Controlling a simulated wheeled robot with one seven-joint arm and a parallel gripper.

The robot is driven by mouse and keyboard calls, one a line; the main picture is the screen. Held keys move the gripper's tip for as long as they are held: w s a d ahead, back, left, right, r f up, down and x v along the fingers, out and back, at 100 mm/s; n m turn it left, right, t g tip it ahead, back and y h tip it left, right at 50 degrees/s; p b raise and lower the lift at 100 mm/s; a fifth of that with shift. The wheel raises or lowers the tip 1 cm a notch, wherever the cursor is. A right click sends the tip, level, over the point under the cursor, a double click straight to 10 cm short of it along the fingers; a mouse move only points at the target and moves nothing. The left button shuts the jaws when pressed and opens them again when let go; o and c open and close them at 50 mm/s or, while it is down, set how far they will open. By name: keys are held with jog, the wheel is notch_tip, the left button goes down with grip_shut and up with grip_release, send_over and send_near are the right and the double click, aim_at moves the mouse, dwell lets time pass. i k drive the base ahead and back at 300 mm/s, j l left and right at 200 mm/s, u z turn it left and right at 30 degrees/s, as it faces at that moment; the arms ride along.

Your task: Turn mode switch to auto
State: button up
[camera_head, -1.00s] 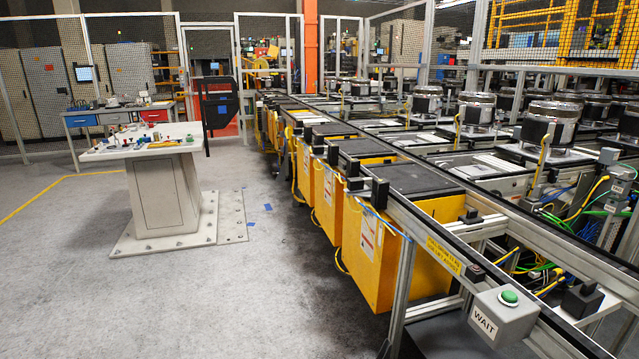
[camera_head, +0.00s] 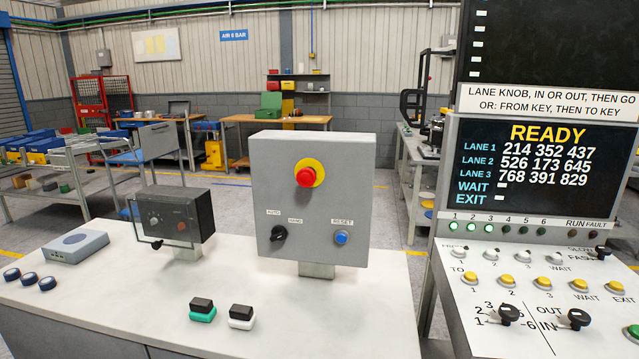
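The mode switch (camera_head: 278,233) is a black rotary knob at the lower left of a grey control box (camera_head: 315,150). The labels AUTO and HAND stand above it, AUTO to the left and HAND to the right. The knob seems tilted toward the HAND side, but it is too small to be sure. The box stands upright on a short post on a white desk top. A red emergency button (camera_head: 306,177) on a yellow ring is above, and a blue RESET button (camera_head: 341,238) is to the right. My gripper is not in view.
A dark grey box (camera_head: 172,212) with knobs stands to the left on the white desk (camera_head: 150,310). Small green and white blocks lie in front. A sloped console (camera_head: 530,280) with buttons and a screen reading READY (camera_head: 540,170) stands at right. Space before the grey box is clear.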

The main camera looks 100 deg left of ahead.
aim_at(278, 233)
jog(key=u, duration=2.5)
